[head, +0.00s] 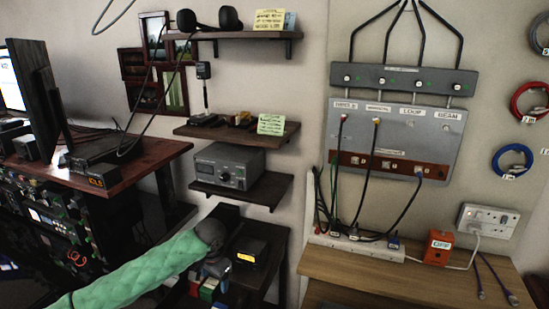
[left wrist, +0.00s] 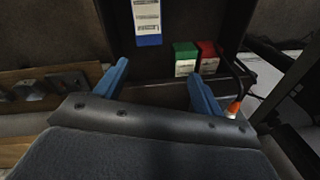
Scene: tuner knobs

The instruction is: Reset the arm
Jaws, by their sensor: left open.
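My left arm (head: 135,270), in a green quilted sleeve, reaches in from the lower left of the head view. Its gripper (head: 214,268) is low, beside a dark stand below the shelves. In the left wrist view the two blue fingers of the left gripper (left wrist: 160,84) are spread apart with nothing between them. The grey tuner box (head: 228,166) with a dial and knobs sits on the lowest wall shelf, above and apart from the gripper. My right gripper is not in view.
A black box (head: 247,250) with a yellow label is on the dark stand. A wooden desk (head: 400,280) with an orange box (head: 438,247) and cables is at right. Dark equipment (head: 60,220) fills the left.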

